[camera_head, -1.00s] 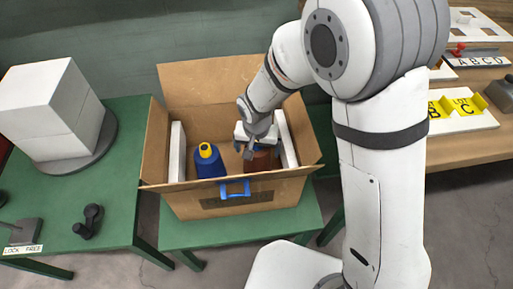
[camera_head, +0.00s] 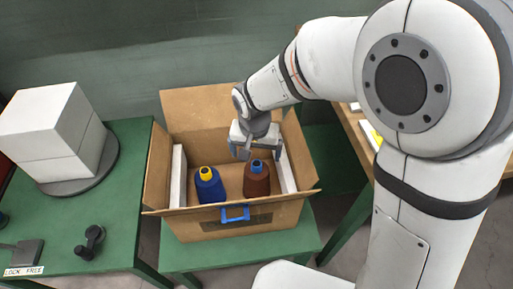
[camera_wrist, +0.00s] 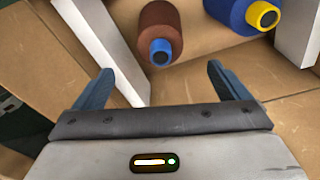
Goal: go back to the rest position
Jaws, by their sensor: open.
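My gripper (camera_head: 256,152) is open and empty above the cardboard box (camera_head: 222,221) in the head view. In the wrist view my gripper (camera_wrist: 165,85) has its two fingers apart with nothing between them. A brown spool with a blue tip (camera_head: 257,182) stands in the box, just below my gripper; it also shows in the wrist view (camera_wrist: 153,22). A blue spool with a yellow tip (camera_head: 210,187) stands to its left in the box and is partly cut off in the wrist view (camera_wrist: 236,10).
White panels (camera_head: 179,176) stand along the box's inner sides. The box sits on a green table (camera_head: 190,258). On the left table, white blocks (camera_head: 50,120) rest on a grey disc, near a dark knobbed part (camera_head: 90,243). A wooden table (camera_head: 356,124) stands right, mostly behind my arm.

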